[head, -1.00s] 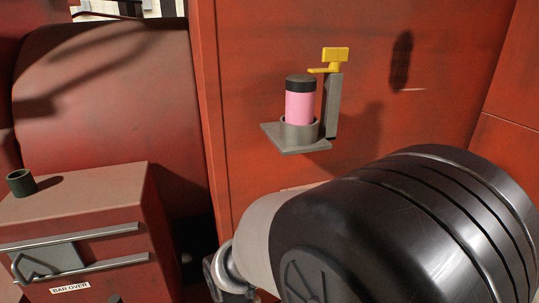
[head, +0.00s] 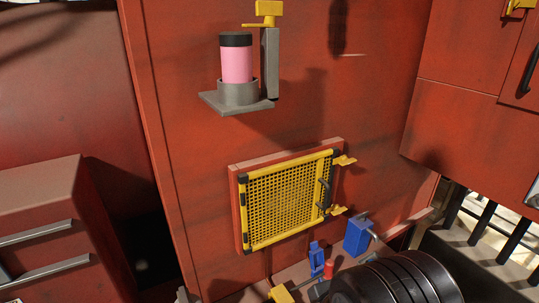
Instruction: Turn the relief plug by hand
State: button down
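I cannot make out for certain which part is the relief plug. Low in the head view, a blue fitting (head: 316,258) stands beside a small red cylinder (head: 328,269) on a ledge. A blue box (head: 357,236) with a grey rod stands to their right. Part of a yellow piece (head: 281,294) shows at the bottom edge. My black arm link covers the bottom right of this area. My gripper's fingers are not in view.
A yellow mesh guard (head: 290,200) with a black handle covers an opening in the red wall. Above it, a pink canister (head: 236,64) with a black cap sits in a grey bracket (head: 238,96). A red cabinet (head: 45,220) stands left; a railing (head: 490,225) is at right.

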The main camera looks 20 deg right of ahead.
aim_at(362, 218)
jog(key=i+l+z, duration=0.1)
jog(key=i+l, duration=0.2)
jog(key=l, duration=0.2)
jog(key=i+l+z, duration=0.1)
jog(key=i+l, duration=0.25)
jog(key=l, duration=0.15)
